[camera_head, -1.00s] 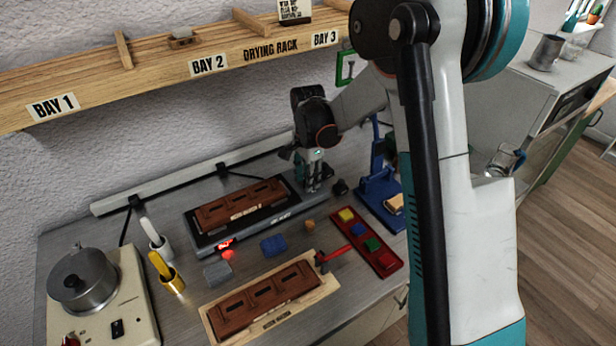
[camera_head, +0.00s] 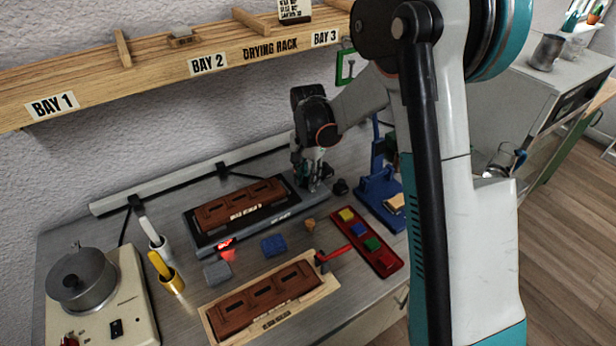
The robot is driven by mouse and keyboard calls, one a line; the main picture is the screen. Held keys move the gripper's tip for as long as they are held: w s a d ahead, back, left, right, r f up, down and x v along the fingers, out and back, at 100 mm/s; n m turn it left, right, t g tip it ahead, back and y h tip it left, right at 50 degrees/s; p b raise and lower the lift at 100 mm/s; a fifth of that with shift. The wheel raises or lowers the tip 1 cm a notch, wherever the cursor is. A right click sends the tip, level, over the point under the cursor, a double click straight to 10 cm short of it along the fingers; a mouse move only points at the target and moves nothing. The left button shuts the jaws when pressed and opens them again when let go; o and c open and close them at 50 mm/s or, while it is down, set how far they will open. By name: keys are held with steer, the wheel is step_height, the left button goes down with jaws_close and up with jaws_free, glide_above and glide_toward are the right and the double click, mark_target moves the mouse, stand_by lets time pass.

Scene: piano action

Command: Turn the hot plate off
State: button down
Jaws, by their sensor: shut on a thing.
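My gripper (camera_head: 314,184) points down at the dark device's right end, far from the cream appliance. Its fingers are close together on something small that they hide.
A blue stand (camera_head: 380,188) and a small black object (camera_head: 340,187) are right of my gripper. A red tray (camera_head: 388,266) of coloured blocks, a red-handled tool (camera_head: 335,253) and a wooden board (camera_head: 322,292) lie in front. The drying rack (camera_head: 150,75) overhangs behind.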

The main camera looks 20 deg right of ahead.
steer(key=n, duration=1.5)
steer(key=shift+n+b, duration=0.3)
steer(key=n, duration=0.3)
steer(key=shift+n, duration=0.4)
steer(key=n, duration=0.8)
steer(key=shift+n, duration=1.8)
